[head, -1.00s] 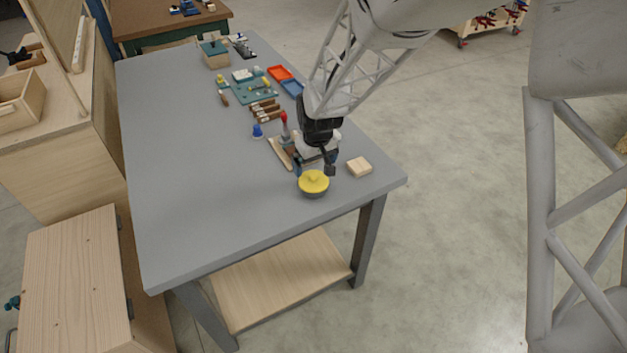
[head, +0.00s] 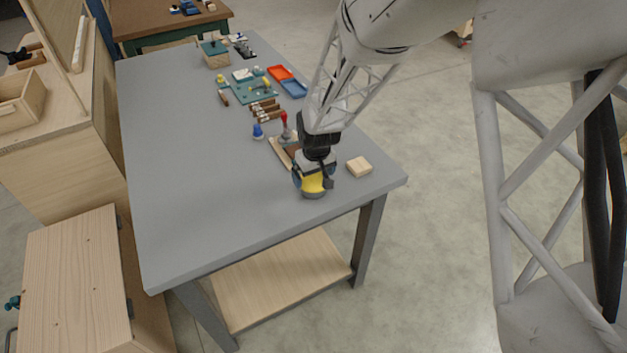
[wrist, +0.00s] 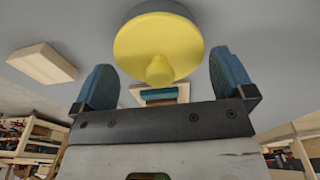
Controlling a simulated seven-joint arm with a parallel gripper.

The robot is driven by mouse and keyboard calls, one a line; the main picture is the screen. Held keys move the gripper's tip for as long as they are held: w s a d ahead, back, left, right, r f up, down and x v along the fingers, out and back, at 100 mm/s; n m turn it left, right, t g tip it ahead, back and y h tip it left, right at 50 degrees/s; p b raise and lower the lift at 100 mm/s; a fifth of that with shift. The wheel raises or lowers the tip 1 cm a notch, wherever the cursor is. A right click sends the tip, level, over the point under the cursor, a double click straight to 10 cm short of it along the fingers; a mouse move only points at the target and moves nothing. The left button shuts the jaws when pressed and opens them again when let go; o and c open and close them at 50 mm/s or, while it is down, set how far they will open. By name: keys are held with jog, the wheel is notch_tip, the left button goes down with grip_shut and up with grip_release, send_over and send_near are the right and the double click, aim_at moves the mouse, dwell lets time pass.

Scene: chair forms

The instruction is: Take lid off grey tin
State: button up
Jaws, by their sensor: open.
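The grey tin (head: 314,194) stands on the grey table near its front right corner, mostly hidden under its yellow lid (head: 313,183). The round lid with a central knob also shows in the wrist view (wrist: 158,48), sitting on the tin, whose rim (wrist: 165,10) shows just beyond it. My gripper (head: 314,180) is over the lid, partly covering it in the head view. In the wrist view its two blue fingers (wrist: 164,82) are apart, with the knob (wrist: 160,70) between them sideways and clear of both. Nothing is held.
A pale wooden block (head: 360,166) lies just right of the tin. A wooden board (head: 279,150), a red-topped tool (head: 285,128) and a blue piece (head: 258,131) lie behind and left. Trays and several small parts are farther back. The table's front left is clear.

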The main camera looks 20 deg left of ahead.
jog(key=shift+f, duration=0.5)
jog(key=c, duration=0.5)
jog(key=shift+r, duration=0.15)
jog(key=shift+r, duration=0.75)
notch_tip(320, 180, up, 2)
jog(key=shift+r, duration=0.1)
jog(key=s+d, duration=0.2)
jog(key=s, duration=0.2)
jog(key=s+d, duration=0.3)
jog(key=s, duration=0.2)
jog(key=s+d+r, duration=0.1)
jog(key=s+d, duration=0.2)
jog(key=s, duration=0.1)
jog(key=shift+s+d, duration=0.2)
jog(key=shift+s, duration=0.05)
